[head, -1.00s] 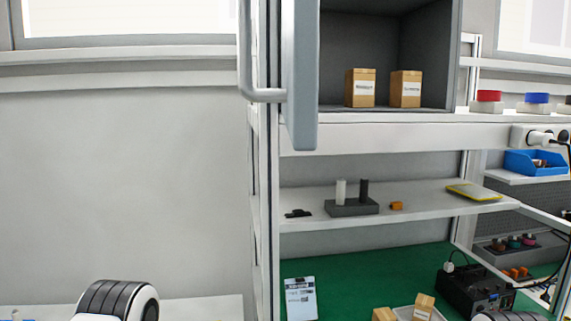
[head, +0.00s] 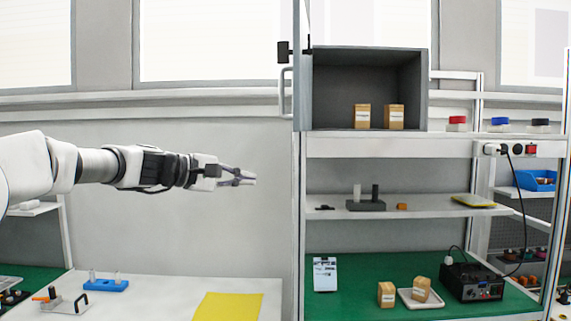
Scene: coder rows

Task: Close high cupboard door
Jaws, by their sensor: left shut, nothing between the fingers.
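The high cupboard (head: 405,92) is a grey open box at the top of the shelving unit, with two small brown boxes (head: 378,116) inside. Its door (head: 301,68) stands open at the left side, seen almost edge-on, with a light bar handle (head: 284,92) on its left face. My left gripper (head: 250,180) is shut and empty, to the left of and below the handle, apart from the door. My right gripper does not show.
A shelf (head: 430,209) below the cupboard carries small parts. The green worktop (head: 350,297) holds brown boxes, a tray (head: 432,300) and a black device (head: 472,282). A white table (head: 150,305) with a yellow sheet (head: 228,306) is below my left arm. The wall space beside the door is free.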

